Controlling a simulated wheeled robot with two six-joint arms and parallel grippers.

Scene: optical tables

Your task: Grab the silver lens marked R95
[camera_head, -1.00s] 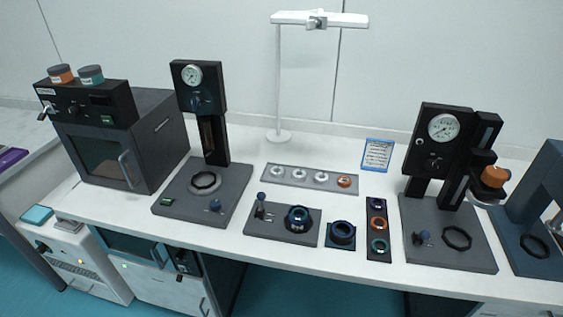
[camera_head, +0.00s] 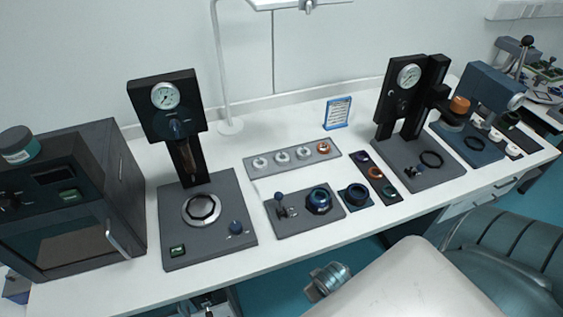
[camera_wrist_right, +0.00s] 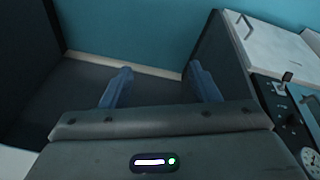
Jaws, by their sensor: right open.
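Several small round pieces sit in a row on a flat grey tray (camera_head: 268,172) at the middle back of the table in the head view. Three are silver: a left one (camera_head: 260,163), a middle one (camera_head: 282,158) and a right one (camera_head: 303,153). An orange-copper piece (camera_head: 323,148) is at the row's right end. The R95 marking is too small to read on any of them. My right gripper (camera_wrist_right: 160,86) is open and empty in the right wrist view, above the floor beside cabinets, away from the tray. My left gripper is not in view.
A black gauge press (camera_head: 168,108) stands left of the tray, another (camera_head: 408,85) right. In front are a base plate with a blue ring (camera_head: 319,199) and a dark strip of coloured rings (camera_head: 376,172). A lamp post (camera_head: 221,75) and a sign (camera_head: 337,113) stand behind.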

